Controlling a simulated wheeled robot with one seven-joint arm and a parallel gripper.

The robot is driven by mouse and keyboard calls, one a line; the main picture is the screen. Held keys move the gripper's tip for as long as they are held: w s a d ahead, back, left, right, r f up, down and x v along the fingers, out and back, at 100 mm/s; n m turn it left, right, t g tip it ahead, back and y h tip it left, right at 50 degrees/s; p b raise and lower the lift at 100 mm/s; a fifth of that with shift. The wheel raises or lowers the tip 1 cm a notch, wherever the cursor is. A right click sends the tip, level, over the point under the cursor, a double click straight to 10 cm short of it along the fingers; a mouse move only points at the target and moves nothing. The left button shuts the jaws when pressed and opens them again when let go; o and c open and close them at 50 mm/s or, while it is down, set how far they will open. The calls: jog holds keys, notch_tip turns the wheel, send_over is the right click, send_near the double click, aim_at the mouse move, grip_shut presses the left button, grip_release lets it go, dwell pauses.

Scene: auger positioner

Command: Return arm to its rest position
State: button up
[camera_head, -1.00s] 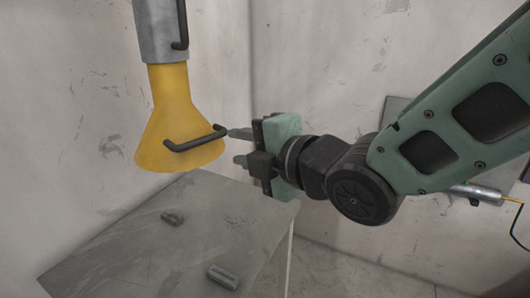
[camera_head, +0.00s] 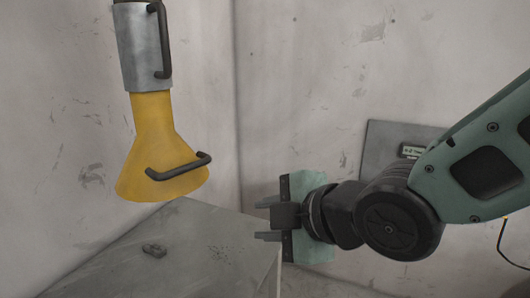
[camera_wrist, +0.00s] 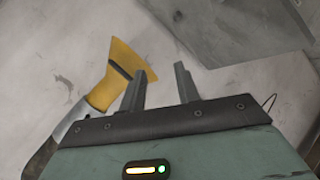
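My gripper (camera_head: 268,221) is at the centre of the head view, right of the yellow funnel, with its fingers pointing left. In the wrist view my gripper (camera_wrist: 158,75) shows two fingers apart with nothing between them. The auger part, a yellow funnel (camera_head: 163,150) with a dark handle, hangs below a grey metal cylinder (camera_head: 143,45) with its own handle. The funnel also shows in the wrist view (camera_wrist: 114,70), just left of the fingers in the picture. In the head view a clear gap separates the gripper from the funnel.
A grey table (camera_head: 190,245) stands below the funnel, with a small dark part (camera_head: 154,250) on it. A grey panel (camera_head: 385,150) with a small labelled device is on the right wall. Bare walls meet in a corner behind my gripper.

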jog(key=s+d+f+m+g+h, duration=0.4)
jog(key=s+d+m, duration=0.3)
jog(key=s+d+f+m+g+h, duration=0.3)
jog(key=s+d+f+m+g, duration=0.1)
jog(key=s+d+m, duration=0.3)
jog(key=shift+s+d+f+h, duration=0.4)
jog(key=shift+s, duration=0.15)
